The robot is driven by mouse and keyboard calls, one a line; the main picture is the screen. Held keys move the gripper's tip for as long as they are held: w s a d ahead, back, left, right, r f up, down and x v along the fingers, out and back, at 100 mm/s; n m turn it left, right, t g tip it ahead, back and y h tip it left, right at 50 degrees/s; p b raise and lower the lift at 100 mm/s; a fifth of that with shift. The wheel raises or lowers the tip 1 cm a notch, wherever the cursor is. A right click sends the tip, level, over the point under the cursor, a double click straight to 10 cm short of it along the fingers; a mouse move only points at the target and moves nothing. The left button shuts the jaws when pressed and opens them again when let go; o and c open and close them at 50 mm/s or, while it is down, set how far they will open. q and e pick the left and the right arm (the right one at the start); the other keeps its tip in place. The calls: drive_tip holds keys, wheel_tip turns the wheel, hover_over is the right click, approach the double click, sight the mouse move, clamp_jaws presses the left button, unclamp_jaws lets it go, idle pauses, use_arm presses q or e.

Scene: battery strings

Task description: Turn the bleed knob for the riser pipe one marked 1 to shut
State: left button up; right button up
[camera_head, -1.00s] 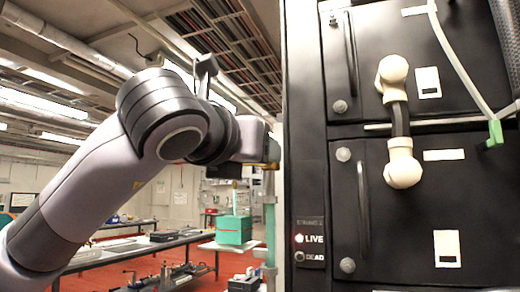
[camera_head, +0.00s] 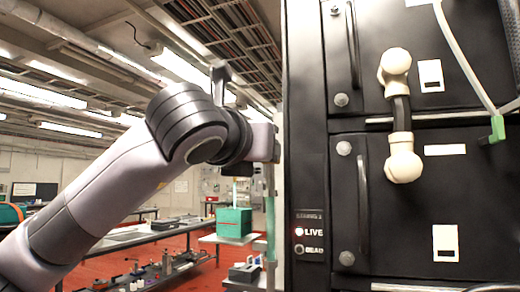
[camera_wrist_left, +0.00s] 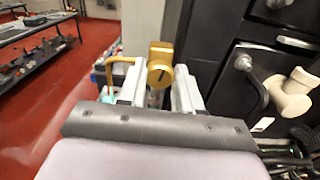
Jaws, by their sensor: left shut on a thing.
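A brass knob (camera_wrist_left: 160,62) with a dark line on its face sits between the fingertips of my left gripper (camera_wrist_left: 160,75) in the left wrist view. The gripper is shut on it. A bent brass pipe (camera_wrist_left: 122,68) stands just left of it. No number 1 can be read. In the head view my left gripper (camera_head: 268,143) is at the left edge of the black cabinet, its fingers hard to make out. A pale green upright pipe (camera_head: 270,225) runs below it. My right gripper is not in view.
A teal box (camera_head: 234,223) and long benches (camera_head: 130,236) stand behind on a red floor (camera_wrist_left: 55,110).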

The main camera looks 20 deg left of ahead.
use_arm(q)
drive_tip(key=m, duration=3.3)
drive_tip(key=shift+f, duration=0.35)
idle(0.4)
drive_tip(key=o, duration=1)
drive_tip(key=shift+o, duration=0.2)
